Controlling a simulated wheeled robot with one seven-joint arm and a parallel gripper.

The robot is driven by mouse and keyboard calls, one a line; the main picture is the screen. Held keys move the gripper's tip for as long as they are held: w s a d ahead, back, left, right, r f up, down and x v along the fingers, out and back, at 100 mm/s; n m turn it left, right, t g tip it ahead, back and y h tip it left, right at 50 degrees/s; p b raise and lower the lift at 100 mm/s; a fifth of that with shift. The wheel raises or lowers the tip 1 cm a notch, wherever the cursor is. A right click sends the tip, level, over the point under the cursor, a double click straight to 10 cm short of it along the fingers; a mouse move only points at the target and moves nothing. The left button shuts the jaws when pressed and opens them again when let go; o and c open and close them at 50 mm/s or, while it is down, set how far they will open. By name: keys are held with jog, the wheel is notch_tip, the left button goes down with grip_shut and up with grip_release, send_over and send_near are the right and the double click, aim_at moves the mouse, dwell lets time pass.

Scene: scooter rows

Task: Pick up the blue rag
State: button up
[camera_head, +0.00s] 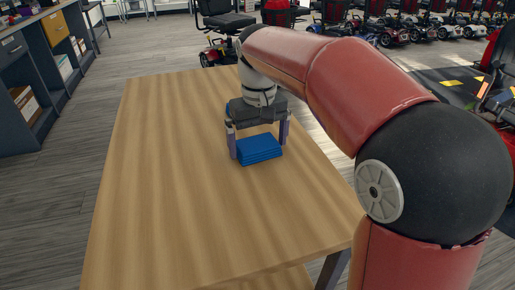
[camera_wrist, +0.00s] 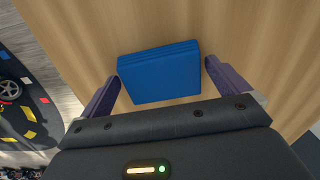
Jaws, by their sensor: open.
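The blue rag (camera_head: 260,150) is folded into a flat, layered block and lies on the wooden table (camera_head: 165,165). It also shows in the wrist view (camera_wrist: 160,74), between the two finger ends. My gripper (camera_head: 260,146) is open, pointing down over the rag, with one purple finger on each side of it. In the wrist view the fingers of my gripper (camera_wrist: 161,80) stand apart from the rag with small gaps. I cannot tell exactly how high the fingertips are above the table.
The table top around the rag is otherwise bare. A dark shelf unit (camera_head: 40,70) stands on the left beyond the table. Rows of scooters (camera_head: 420,28) stand at the back right, and a scooter seat (camera_head: 222,20) is behind the table's far edge.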

jog(key=c, duration=0.7)
jog(key=shift+r, duration=0.15)
